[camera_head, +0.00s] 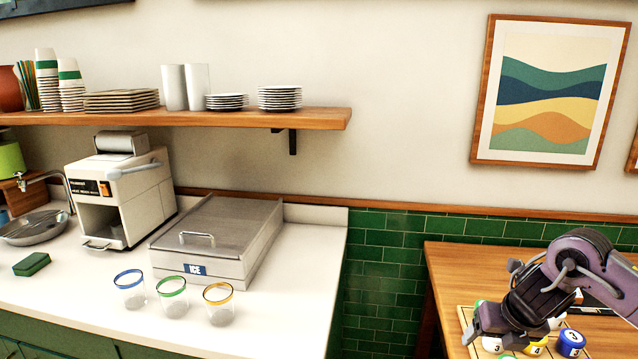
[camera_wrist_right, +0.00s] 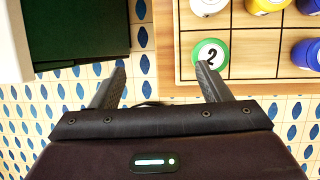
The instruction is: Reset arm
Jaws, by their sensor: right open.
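My right gripper (camera_head: 490,335) is at the lower right of the head view, in front of the wooden table and over part of a board with numbered pieces. In the right wrist view its two fingers (camera_wrist_right: 160,88) are spread apart with nothing between them. One finger tip overlaps a green-ringed piece marked 2 (camera_wrist_right: 209,54) in the picture; I cannot tell whether they touch. My left gripper is in neither view.
The wooden table (camera_head: 470,265) holds the wooden board (camera_wrist_right: 265,45) and several numbered pieces, including a blue one (camera_head: 571,341). To the left, a white counter (camera_head: 60,290) carries an ice bin (camera_head: 205,245), three colour-rimmed glasses (camera_head: 172,300), a white machine (camera_head: 125,205) and a green sponge (camera_head: 31,264).

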